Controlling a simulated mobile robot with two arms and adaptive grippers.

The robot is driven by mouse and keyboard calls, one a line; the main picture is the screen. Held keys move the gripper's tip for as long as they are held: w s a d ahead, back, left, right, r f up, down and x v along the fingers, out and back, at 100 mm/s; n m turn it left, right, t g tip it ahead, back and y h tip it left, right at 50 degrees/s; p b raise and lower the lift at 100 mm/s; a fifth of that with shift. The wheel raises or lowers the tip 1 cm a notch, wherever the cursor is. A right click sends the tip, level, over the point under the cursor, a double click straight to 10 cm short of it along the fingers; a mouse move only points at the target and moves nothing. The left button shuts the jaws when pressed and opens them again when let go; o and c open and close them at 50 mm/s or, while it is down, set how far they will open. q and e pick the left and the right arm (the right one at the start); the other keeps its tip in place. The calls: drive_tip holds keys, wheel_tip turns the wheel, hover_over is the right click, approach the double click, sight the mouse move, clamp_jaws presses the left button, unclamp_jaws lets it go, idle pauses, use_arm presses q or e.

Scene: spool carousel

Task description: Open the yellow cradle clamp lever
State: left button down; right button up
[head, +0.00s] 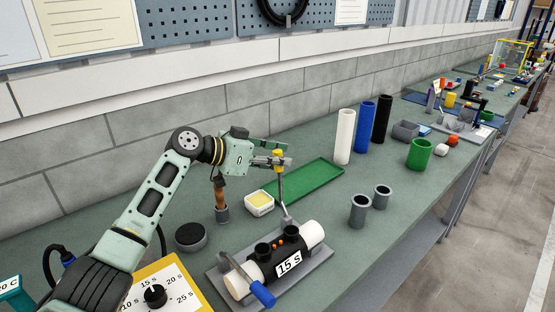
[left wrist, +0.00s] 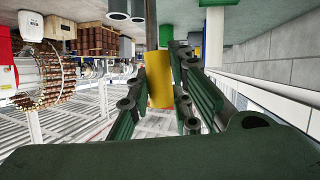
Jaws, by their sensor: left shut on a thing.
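The yellow clamp lever handle (head: 278,154) tops a thin grey rod (head: 282,190) that stands nearly upright at the back end of the cradle (head: 222,267). My left gripper (head: 272,162) is shut on the yellow handle. In the left wrist view the yellow handle (left wrist: 160,80) sits between the fingers (left wrist: 160,92). The cradle holds a white pipe (head: 314,232) with a black sleeve (head: 268,262) labelled "15 S". A second clamp lever with a blue handle (head: 262,294) lies low at the front end. My right gripper is not in view.
A white box with a yellow top (head: 260,203), a wooden-handled tool (head: 221,196) and a black puck (head: 190,236) stand left of the lever. A green tray (head: 312,180) lies behind. Two grey cups (head: 359,210) stand to the right. A yellow timer box (head: 180,275) is at front left.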

use_arm(q)
drive_tip(key=shift+s+f, duration=0.1)
drive_tip(key=shift+f, duration=0.15)
drive_tip(key=c, duration=1.6)
unclamp_jaws()
drive_tip(key=shift+r, duration=0.15)
drive_tip(key=shift+o, duration=0.2)
drive_tip(key=v, duration=1.2)
drive_tip(key=shift+d, duration=0.1)
